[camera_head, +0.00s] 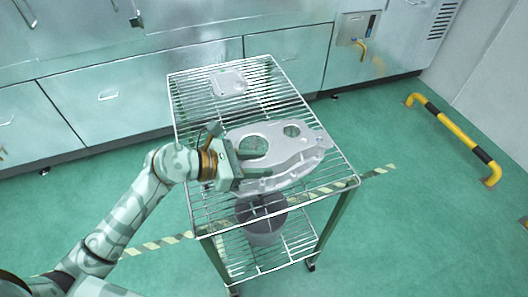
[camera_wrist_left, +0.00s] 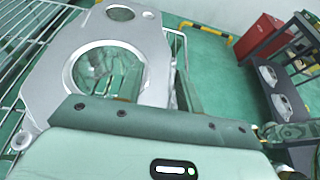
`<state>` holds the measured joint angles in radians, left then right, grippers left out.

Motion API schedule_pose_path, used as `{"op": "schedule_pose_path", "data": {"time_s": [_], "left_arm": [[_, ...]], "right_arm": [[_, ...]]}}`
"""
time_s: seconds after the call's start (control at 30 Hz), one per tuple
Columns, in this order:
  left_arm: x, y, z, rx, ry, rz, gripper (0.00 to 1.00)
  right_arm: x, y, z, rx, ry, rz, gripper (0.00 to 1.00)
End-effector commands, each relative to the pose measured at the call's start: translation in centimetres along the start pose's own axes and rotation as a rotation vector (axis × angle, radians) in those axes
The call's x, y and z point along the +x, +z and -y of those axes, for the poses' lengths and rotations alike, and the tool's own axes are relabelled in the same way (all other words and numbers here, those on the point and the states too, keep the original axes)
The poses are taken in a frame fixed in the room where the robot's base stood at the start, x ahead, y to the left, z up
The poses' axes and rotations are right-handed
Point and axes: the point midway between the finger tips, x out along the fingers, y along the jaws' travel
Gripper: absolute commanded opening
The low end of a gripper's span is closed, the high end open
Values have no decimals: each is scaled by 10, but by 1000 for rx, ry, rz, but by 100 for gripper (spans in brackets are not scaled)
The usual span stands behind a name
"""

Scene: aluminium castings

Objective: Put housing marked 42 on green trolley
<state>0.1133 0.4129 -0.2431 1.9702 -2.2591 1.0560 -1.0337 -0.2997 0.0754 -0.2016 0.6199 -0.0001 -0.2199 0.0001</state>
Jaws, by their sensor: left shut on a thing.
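A flat grey aluminium housing (camera_head: 295,158) with two round holes is over the top of a wire-shelf trolley (camera_head: 197,212) with green legs. My left gripper (camera_head: 259,164) is shut on the housing's near-left part, at the larger hole. In the left wrist view, the housing (camera_wrist_left: 58,95) fills the left side, with my left gripper (camera_wrist_left: 160,92) at the edge of that hole. I cannot tell whether the housing touches the wires. No number is readable on it. My right gripper is not in view.
A smaller light casting (camera_head: 229,83) lies at the trolley's back. A dark grey round part (camera_head: 264,226) is on the lower shelf. Cabinets (camera_head: 110,95) stand behind; a yellow-black rail (camera_head: 455,128) is at right. The left wrist view shows a red box (camera_wrist_left: 262,38) and castings (camera_wrist_left: 283,106) on dark shelving.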

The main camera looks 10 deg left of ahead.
Motion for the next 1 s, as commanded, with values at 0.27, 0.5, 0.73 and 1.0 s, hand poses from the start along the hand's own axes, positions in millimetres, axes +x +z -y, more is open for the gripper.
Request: {"op": "schedule_pose_path", "data": {"time_s": [0.27, 0.5, 0.73, 1.0], "left_arm": [[12, -24, -1, 2, 1, 6, 0], [12, -23, -1, 3, 1, 6, 0], [12, -27, -1, -3, -1, -1, 58], [8, -26, -1, -2, -1, -2, 58]], "right_arm": [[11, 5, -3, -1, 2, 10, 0], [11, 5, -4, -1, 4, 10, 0], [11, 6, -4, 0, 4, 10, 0], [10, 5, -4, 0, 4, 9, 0]]}}
